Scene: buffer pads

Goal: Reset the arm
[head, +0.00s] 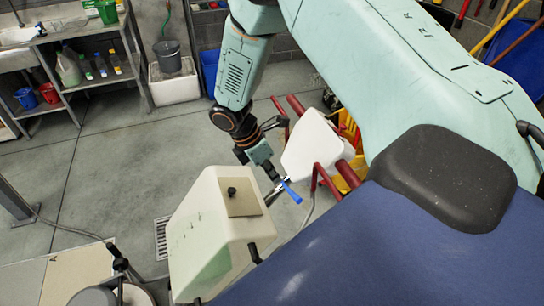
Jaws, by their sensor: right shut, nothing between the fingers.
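My right arm (235,75) is pale green and comes in from the top right, bending down toward the middle of the head view. My right gripper (276,191) is at its end, shut with nothing held. It is beside a small blue handle (291,192), and I cannot tell whether they touch. It also appears close to the upper right side of a cream-white tank (205,235) with a tan plate and black knob on top. My left gripper is not in view.
A white body (315,145) with dark red bars stands just beyond the gripper, near something yellow (347,180). A metal shelf (95,75) with bottles and buckets is at the upper left. A grey bucket (169,57) stands on a white box. The grey floor at left is mostly clear.

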